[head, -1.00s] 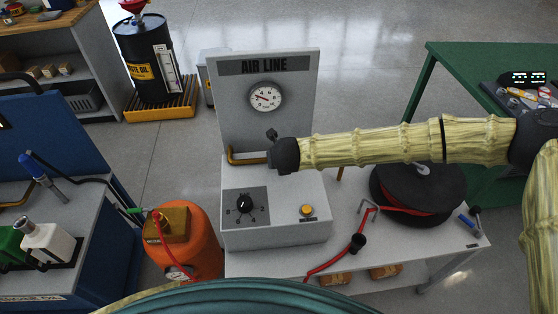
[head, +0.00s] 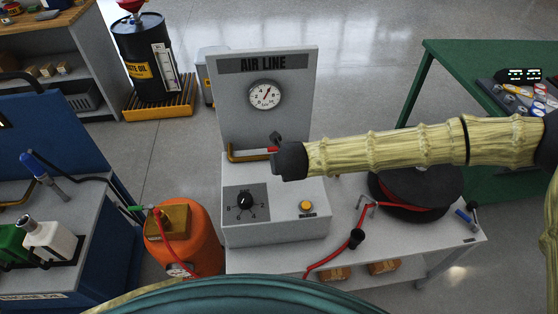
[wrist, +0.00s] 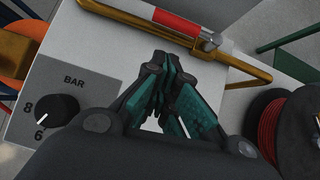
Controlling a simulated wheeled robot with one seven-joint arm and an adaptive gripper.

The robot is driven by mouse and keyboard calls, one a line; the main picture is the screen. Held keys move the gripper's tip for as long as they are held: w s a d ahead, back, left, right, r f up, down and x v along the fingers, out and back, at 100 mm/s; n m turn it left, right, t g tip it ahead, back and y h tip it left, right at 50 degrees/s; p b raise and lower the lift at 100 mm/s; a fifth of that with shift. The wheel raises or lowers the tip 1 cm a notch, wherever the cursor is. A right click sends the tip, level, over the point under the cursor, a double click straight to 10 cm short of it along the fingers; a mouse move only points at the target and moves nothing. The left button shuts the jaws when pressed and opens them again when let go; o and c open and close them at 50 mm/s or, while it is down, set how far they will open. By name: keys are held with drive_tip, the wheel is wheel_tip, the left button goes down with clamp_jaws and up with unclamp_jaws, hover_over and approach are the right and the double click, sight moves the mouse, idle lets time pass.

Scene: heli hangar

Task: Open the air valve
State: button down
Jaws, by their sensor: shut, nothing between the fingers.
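A grey box below the panel carries a BAR knob (head: 245,201) and a yellow button (head: 306,207). A black hose reel (head: 418,190) stands right, and an orange tank (head: 185,240) left. My arm spans the space above the bench.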

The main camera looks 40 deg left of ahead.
drive_tip(key=v, duration=0.7)
drive_tip(key=shift+s+a+b, duration=0.3)
drive_tip(key=shift+a+b, duration=0.05)
drive_tip(key=shift+b, duration=0.1)
